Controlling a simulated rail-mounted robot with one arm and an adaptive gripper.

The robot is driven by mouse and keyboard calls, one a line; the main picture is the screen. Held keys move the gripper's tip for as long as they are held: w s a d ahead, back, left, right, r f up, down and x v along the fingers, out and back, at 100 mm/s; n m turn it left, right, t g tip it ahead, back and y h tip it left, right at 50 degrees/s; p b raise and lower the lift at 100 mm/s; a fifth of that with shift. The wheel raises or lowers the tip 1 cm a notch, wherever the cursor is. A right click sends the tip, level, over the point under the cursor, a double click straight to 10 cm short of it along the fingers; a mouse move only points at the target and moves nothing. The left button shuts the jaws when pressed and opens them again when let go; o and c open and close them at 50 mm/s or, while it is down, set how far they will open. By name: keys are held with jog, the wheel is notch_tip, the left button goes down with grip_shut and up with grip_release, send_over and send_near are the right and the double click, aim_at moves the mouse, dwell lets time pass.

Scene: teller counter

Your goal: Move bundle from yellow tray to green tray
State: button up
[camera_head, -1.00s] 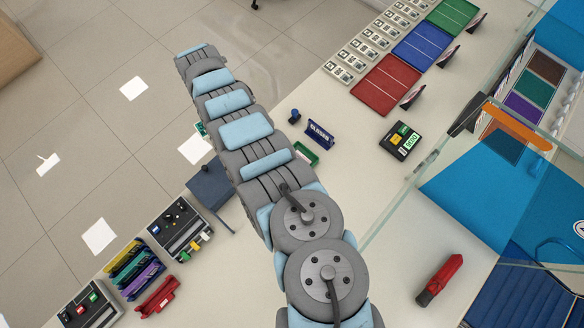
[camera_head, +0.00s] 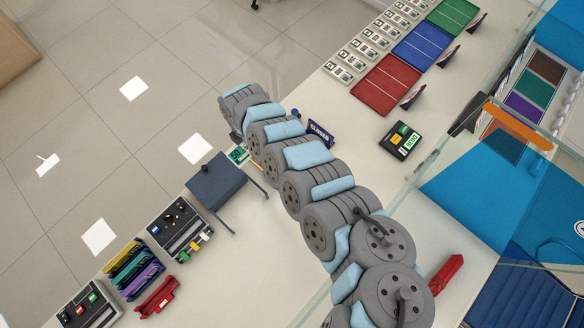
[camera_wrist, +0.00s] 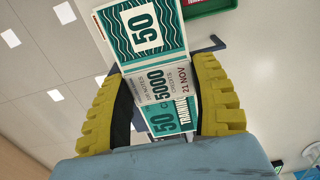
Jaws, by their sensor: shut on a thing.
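In the wrist view my gripper (camera_wrist: 160,105) has its yellow fingers shut on a teal and white banknote bundle (camera_wrist: 145,30) marked 50, with a pale band. In the head view the bundle (camera_head: 237,155) shows as a small teal patch below the end of my arm, near the counter edge. A green-walled piece (camera_wrist: 208,8), perhaps a small green tray, shows at the top of the wrist view, apart from the bundle. A larger green tray (camera_head: 452,14) lies at the far upper right of the counter. I cannot make out a yellow tray clearly.
A dark blue stand (camera_head: 214,182) is close to the bundle. A CLOSED sign (camera_head: 320,134) stands right of my arm. Red (camera_head: 375,95) and blue (camera_head: 415,50) trays lie beside the larger green one. A glass panel crosses the right side.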

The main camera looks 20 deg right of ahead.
jog(key=s+d+f, duration=0.4)
jog(key=s+d, duration=0.3)
jog(key=s, duration=0.2)
jog(key=s+d+f, duration=0.4)
jog(key=s+d, duration=0.4)
jog(key=s, duration=0.2)
jog(key=shift+w+a+f+b, duration=0.35)
jog(key=shift+w+f+b, duration=1.05)
jog(key=shift+w+b, duration=0.8)
jog(key=shift+w+a+f+b, duration=0.4)
jog(key=shift+w+f+b, duration=1)
jog(key=shift+w+b, duration=0.75)
jog(key=shift+w+a+f+b, duration=0.35)
jog(key=shift+w+f+b, duration=1.05)
jog(key=shift+w+b, duration=0.75)
jog(key=shift+w+d+f, duration=0.1)
jog(key=shift+w, duration=0.35)
jog(key=shift+w+f, duration=0.2)
jog(key=shift+f, duration=0.95)
jog(key=shift+s+f, duration=0.1)
jog(key=shift+f, duration=0.65)
